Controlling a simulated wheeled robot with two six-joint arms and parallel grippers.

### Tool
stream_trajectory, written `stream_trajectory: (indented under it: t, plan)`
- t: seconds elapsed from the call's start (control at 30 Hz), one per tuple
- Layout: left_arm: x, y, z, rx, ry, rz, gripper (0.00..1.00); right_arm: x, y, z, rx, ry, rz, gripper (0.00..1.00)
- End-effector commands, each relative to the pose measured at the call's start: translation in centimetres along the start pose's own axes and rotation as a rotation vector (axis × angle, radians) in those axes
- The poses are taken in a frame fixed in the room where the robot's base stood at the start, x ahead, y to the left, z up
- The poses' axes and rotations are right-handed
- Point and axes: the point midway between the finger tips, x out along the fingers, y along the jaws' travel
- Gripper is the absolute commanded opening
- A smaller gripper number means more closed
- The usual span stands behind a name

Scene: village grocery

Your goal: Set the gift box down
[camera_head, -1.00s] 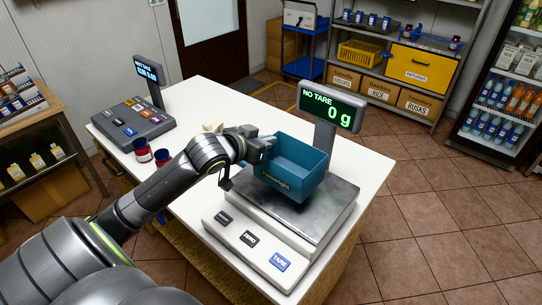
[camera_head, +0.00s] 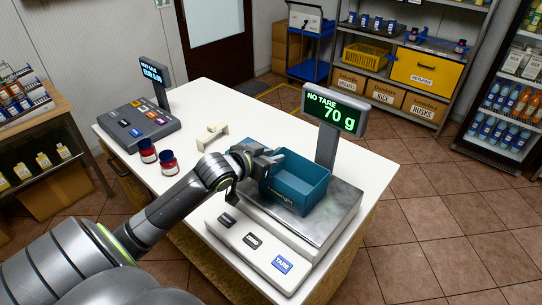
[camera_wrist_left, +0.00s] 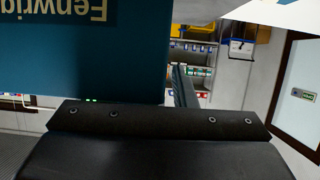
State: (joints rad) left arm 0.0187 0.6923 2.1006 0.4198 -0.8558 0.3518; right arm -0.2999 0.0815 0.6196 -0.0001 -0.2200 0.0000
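The gift box (camera_head: 292,198) is an open-topped teal box with a printed name on its front. It is at the left and back part of the metal scale pan (camera_head: 335,218) and looks roughly level. The scale display (camera_head: 336,111) reads 70 g. My left gripper (camera_head: 270,158) is at the box's left rim and looks shut on that wall; the fingertips are partly hidden. In the left wrist view the box's teal wall (camera_wrist_left: 80,60) fills the upper left, close to the gripper, with one finger (camera_wrist_left: 184,86) beside it. My right gripper is not in view.
The counter's right side (camera_head: 375,165) is clear. Shelves and a drinks fridge stand behind.

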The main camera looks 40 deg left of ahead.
Motion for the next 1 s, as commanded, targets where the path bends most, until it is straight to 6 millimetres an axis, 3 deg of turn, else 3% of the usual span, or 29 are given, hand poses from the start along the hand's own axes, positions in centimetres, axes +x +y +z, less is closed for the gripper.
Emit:
stream_trajectory:
  t: [0.37, 1.0]
  plan:
    - [-1.1, -0.1, -0.3, 0.004, 0.001, -0.002, 0.24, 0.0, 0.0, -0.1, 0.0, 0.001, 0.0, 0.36]
    - [-10.6, -0.1, -0.4, 0.004, -0.002, -0.003, 0.24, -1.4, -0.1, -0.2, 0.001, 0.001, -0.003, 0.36]
